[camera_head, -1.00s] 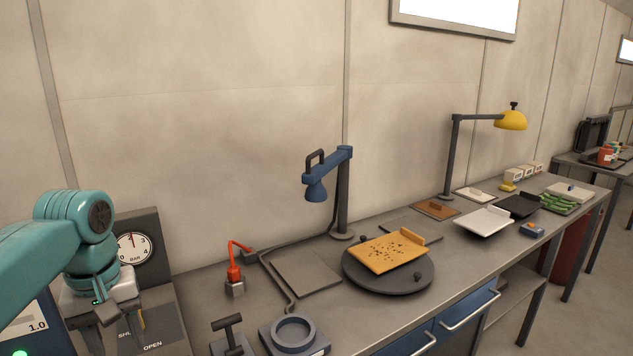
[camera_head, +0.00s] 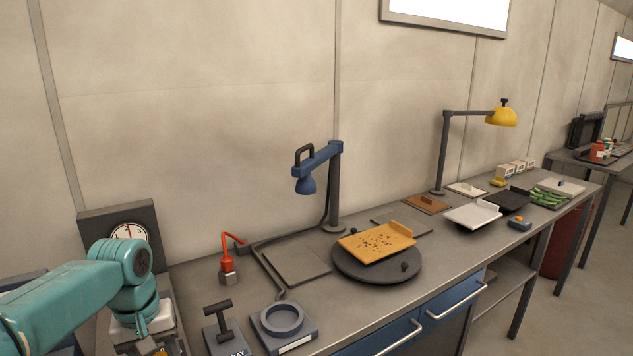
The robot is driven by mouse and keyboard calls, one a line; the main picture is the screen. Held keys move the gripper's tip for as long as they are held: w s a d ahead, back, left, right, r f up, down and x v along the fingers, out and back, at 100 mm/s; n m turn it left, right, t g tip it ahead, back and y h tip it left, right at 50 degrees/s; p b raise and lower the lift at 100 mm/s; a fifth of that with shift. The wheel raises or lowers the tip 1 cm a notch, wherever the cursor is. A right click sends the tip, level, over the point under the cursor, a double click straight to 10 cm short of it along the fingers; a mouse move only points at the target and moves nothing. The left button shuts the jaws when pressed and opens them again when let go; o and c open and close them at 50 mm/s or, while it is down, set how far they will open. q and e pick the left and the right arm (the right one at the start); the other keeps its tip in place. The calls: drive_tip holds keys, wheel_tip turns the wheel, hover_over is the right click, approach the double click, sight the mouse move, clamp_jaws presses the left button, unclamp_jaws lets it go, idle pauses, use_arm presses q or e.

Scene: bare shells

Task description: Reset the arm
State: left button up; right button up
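My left arm comes in from the lower left in teal. Its gripper (camera_head: 160,348) is at the bottom edge, in front of the gauge panel, and its fingers are mostly cut off by the frame, so I cannot tell whether it is open or shut. Nothing held shows in the visible part. My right gripper is not in view.
A gauge panel (camera_head: 92,222) stands behind my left arm. On the bench are a dark T-handle (camera_head: 218,316), a ring fixture (camera_head: 283,320), a red lever (camera_head: 227,258), a blue lamp (camera_head: 322,160) and a turntable (camera_head: 376,274) with an orange tray (camera_head: 376,241).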

use_arm(q)
drive_tip(key=s+d+f+m+h, duration=0.15)
drive_tip(key=d+f, duration=0.35)
drive_tip(key=f, duration=0.6)
drive_tip(key=s+d+f+m+h, duration=0.1)
drive_tip(key=s+d+f, duration=0.25)
drive_tip(key=f, duration=0.85)
drive_tip(key=s+d+f, duration=0.3)
drive_tip(key=s+f, duration=0.3)
drive_tip(key=s, duration=0.3)
drive_tip(key=s+d+f, duration=0.4)
drive_tip(key=s+f, duration=0.2)
drive_tip(key=s, duration=0.2)
drive_tip(key=shift+s+h, duration=0.4)
drive_tip(key=shift+h, duration=0.05)
